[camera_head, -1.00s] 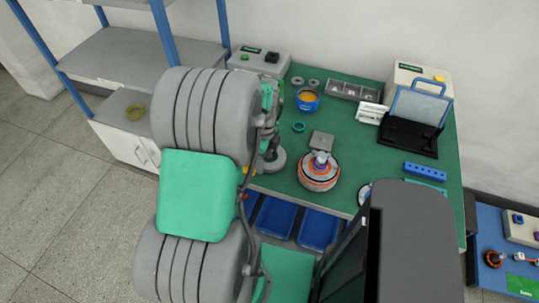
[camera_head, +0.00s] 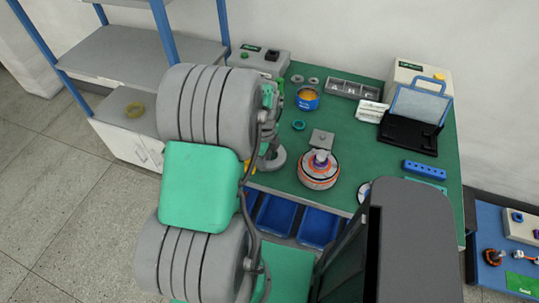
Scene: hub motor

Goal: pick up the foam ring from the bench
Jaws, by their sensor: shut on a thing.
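A grey ring, which looks like the foam ring (camera_head: 279,163), shows just right of my arm, over the bench's left front part. My gripper (camera_head: 264,157) is at the ring's left side, mostly hidden behind my own arm links, and is shut on it. The ring's left part is hidden. I cannot tell exactly how high it is above the green bench top (camera_head: 350,160).
A motor hub with orange winding (camera_head: 318,172) stands close to the right of the ring. A teal ring (camera_head: 299,126), a blue cup (camera_head: 307,99) and a grey block (camera_head: 321,139) are behind. Blue bins (camera_head: 275,215) hang below the front edge.

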